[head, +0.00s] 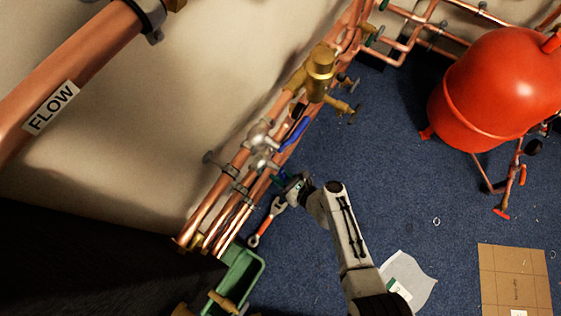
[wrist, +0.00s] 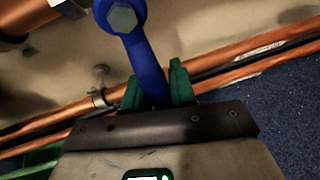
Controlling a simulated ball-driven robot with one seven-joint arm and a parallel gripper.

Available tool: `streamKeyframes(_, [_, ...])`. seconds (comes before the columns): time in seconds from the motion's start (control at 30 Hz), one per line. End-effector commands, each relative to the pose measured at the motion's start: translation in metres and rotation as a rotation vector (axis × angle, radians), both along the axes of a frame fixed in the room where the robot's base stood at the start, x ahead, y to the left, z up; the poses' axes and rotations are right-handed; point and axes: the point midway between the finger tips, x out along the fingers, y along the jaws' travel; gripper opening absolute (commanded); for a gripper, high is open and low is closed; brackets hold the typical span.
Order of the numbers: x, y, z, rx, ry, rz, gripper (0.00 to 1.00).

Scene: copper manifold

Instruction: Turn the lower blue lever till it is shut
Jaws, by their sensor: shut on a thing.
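The lower blue lever (wrist: 146,62) runs from a grey hex nut at the top of the wrist view down between the green fingers of my gripper (wrist: 155,82). The fingers are shut on the lever's free end, one on each side. In the head view my gripper (head: 284,182) is beside the copper pipes, and only a small part of the lower lever (head: 276,179) shows there. The upper blue lever (head: 296,131) sits above it, lying roughly along the pipes. The lower valve body is partly hidden.
Copper pipes (head: 222,197) run along the wall close to my gripper. A brass valve (head: 320,70) stands above. A wrench (head: 265,223) and a green tray (head: 257,268) lie below. A red tank (head: 495,95) stands at right; blue floor between is mostly clear.

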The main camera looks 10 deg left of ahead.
Motion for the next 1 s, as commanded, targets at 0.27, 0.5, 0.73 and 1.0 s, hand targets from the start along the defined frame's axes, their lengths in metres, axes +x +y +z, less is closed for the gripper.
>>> streamKeyframes(0.27, [-0.007,0.002,-0.002,0.005,0.012,0.010,0.34])
streamKeyframes(0.5, [-0.005,0.001,-0.002,0.003,0.007,0.008,0.45])
streamKeyframes(0.73, [-0.007,-0.005,0.003,0.002,0.006,0.004,0.45])
streamKeyframes(1.0, [-0.029,-0.041,0.024,0.002,0.007,0.001,0.45])
